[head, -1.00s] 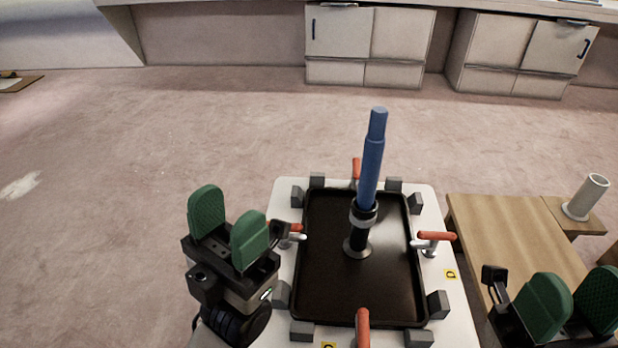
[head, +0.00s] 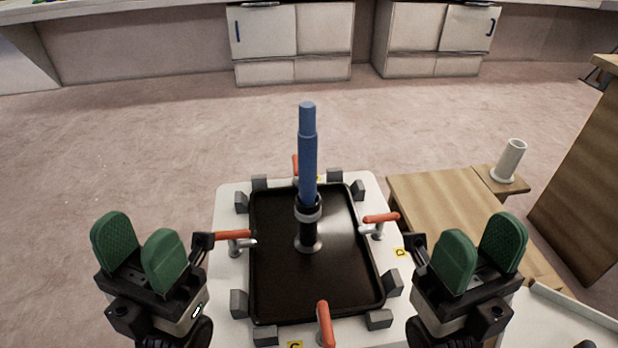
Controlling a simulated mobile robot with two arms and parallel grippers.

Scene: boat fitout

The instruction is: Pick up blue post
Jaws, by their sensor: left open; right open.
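The blue post (head: 308,165) stands upright in a black holder (head: 308,226) with a grey collar. The holder rises from the middle of a black tray (head: 275,290) on a white board. My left gripper (head: 138,250) is open and empty, left of the board and apart from the post. My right gripper (head: 478,252) is open and empty, right of the board and also apart from the post. Both have green finger pads.
Clamps with red handles, such as the left one (head: 233,234) and front one (head: 325,322), and several grey blocks surround the tray. A wooden table (head: 440,205) and a white tube (head: 511,160) stand to the right. White cabinets (head: 295,45) line the back; the floor between is clear.

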